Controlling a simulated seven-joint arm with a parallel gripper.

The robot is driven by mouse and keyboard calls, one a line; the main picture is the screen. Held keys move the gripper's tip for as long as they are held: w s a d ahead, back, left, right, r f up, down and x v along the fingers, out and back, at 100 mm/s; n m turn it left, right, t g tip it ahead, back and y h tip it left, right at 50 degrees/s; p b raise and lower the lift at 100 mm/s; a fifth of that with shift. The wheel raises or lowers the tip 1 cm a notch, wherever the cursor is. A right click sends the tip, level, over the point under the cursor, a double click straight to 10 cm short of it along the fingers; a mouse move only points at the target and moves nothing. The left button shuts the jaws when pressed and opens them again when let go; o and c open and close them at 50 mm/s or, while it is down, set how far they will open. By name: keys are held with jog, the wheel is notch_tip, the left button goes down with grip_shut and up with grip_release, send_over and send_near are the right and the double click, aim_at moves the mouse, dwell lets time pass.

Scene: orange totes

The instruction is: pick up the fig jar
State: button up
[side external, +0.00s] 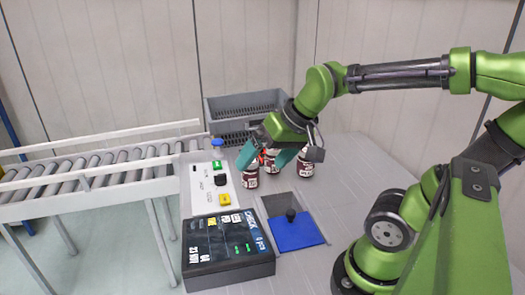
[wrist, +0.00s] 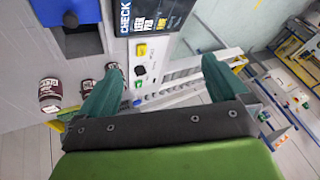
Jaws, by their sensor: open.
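Three dark red jars with white labels stand on the grey table in the side external view: a left jar (side external: 250,178), a middle jar (side external: 271,161) and a right jar (side external: 305,167). Their labels are too small to read, so I cannot tell which is the fig jar. My gripper (side external: 265,158) is open above and among the jars, its teal fingers partly hiding them. In the wrist view, one jar (wrist: 50,95) stands clear left of my gripper (wrist: 160,82). Two others are close to the left finger, partly hidden by it. No jar shows between the fingers there.
A grey crate (side external: 222,107) stands behind the jars. A roller conveyor (side external: 95,172) runs at left. The table's right side is clear.

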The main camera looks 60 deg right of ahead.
jog(key=shift+n+t+y, duration=0.4)
jog(key=shift+n+t, duration=0.2)
jog(key=shift+n, duration=0.1)
jog(key=s+a, duration=0.1)
jog(key=s+a+r, duration=0.1)
jog(key=s+a, duration=0.1)
jog(key=shift+a+r, duration=0.1)
jog(key=shift+a, duration=0.05)
jog(key=shift+c, duration=0.7)
jog(key=shift+w, duration=0.1)
